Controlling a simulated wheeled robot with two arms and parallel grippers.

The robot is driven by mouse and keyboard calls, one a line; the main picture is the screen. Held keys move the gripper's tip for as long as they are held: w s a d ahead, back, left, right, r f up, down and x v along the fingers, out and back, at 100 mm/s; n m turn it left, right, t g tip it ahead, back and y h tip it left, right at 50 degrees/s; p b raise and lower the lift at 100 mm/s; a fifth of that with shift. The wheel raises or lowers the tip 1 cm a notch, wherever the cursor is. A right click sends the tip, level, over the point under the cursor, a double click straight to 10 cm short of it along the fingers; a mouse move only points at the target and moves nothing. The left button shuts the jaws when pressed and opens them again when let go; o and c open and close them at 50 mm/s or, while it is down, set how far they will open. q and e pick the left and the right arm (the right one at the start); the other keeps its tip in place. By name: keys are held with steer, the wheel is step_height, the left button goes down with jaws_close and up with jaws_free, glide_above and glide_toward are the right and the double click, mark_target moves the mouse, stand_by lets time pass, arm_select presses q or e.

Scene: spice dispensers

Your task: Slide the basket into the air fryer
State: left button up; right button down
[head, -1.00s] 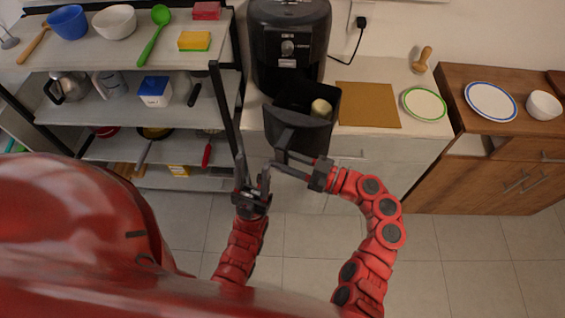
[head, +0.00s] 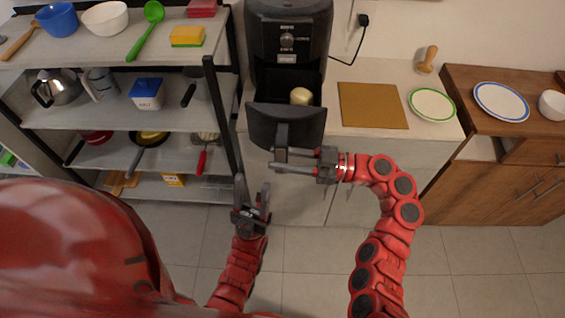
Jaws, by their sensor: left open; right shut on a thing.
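The black air fryer (head: 288,42) stands on the counter against the wall. Its basket (head: 285,124) is partly inside the opening, with the front panel still out toward me. A pale round food item (head: 301,96) lies in the basket. My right gripper (head: 287,158) is shut on the basket's handle (head: 282,138), which points toward me. My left gripper (head: 252,190) is open and empty, below and left of the handle, apart from the basket. The back of the basket is hidden inside the fryer.
A brown board (head: 373,105) and a green-rimmed plate (head: 432,104) lie right of the fryer. A metal shelf (head: 115,115) with kitchenware stands close on the left. A wooden cabinet (head: 510,170) is at the right. The floor in front is clear.

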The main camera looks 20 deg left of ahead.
steer(key=shift+w+f+n+g+b, duration=0.15)
steer(key=shift+n+g+b, duration=0.35)
steer(key=shift+b, duration=0.55)
steer(key=w+b, duration=0.2)
steer(key=b, duration=0.1)
steer(key=w+a+b, duration=0.1)
steer(key=shift+w+r+b, duration=0.25)
steer(key=shift+w+b, duration=0.05)
steer(key=shift+b, duration=0.05)
step_height(320, 180, down, 2)
steer(key=b, duration=0.2)
steer(key=shift+a+f+b, duration=0.1)
steer(key=shift+b, duration=0.25)
stand_by(0.4)
